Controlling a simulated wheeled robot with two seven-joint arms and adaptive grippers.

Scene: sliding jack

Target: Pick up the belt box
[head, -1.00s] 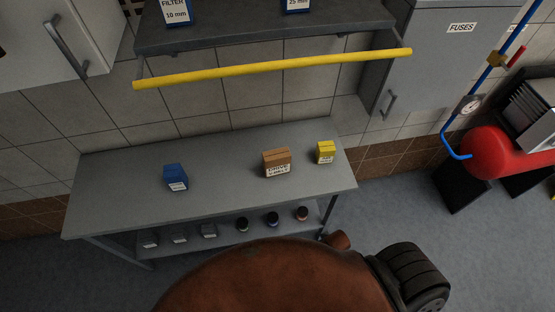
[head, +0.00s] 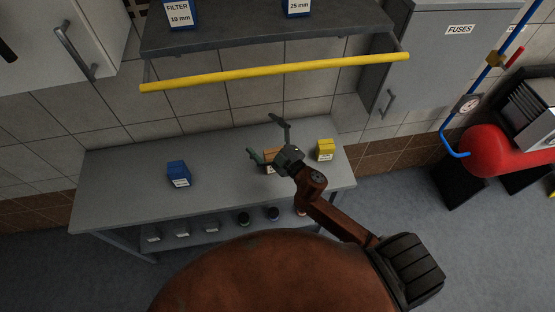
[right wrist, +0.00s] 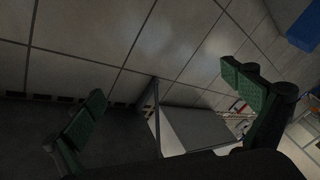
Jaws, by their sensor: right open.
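The belt box, a brown carton with a white label (head: 270,155), stands on the grey bench between a blue box and a yellow box. In the head view it is mostly hidden behind my right gripper (head: 264,138), whose fingers are spread and empty. The gripper appears above or in front of the box; the exact gap cannot be told. In the right wrist view the open fingers with green pads (right wrist: 166,100) have nothing between them, and the belt box is not seen there. My left gripper is out of view.
A blue box (head: 178,174) stands left on the bench (head: 120,180), a yellow box (head: 325,150) close to the right. A yellow bar (head: 275,72) runs under the upper shelf (head: 260,32) above the bench. Small containers sit on the lower shelf.

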